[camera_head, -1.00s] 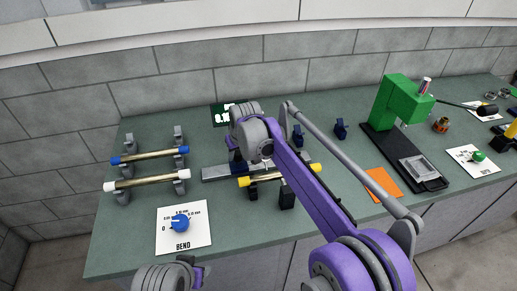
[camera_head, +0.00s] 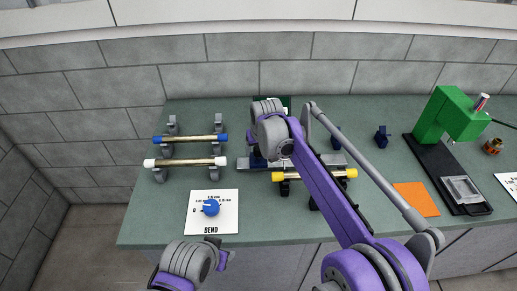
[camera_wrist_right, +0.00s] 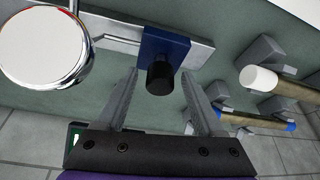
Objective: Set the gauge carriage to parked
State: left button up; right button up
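The gauge carriage is a dark blue block (camera_wrist_right: 163,45) with a black knob (camera_wrist_right: 160,76), on a grey metal rail (camera_wrist_right: 110,34) in the right wrist view. In the head view, the blue block (camera_head: 257,161) shows near the rail's left end, partly covered by my right arm. My right gripper (camera_wrist_right: 158,80) is open, with one finger on each side of the knob and gaps between them. In the head view, the right wrist hides its fingers. Part of my left arm shows at the bottom; its gripper is out of sight. I see no parked mark.
Two rods, white-capped (camera_head: 187,162) and blue-capped (camera_head: 190,139), rest on stands at left. A yellow-capped rod (camera_head: 314,175) lies before the rail. A BEND dial card (camera_head: 228,222) is in front. A green press (camera_head: 440,118) and orange sheet (camera_head: 416,198) are at right.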

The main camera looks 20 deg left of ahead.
pick_arm(q)
jog(key=shift+r, duration=0.2)
pick_arm(e)
jog(key=v, duration=1)
jog(key=shift+s+r, duration=0.2)
jog(key=shift+r, duration=0.15)
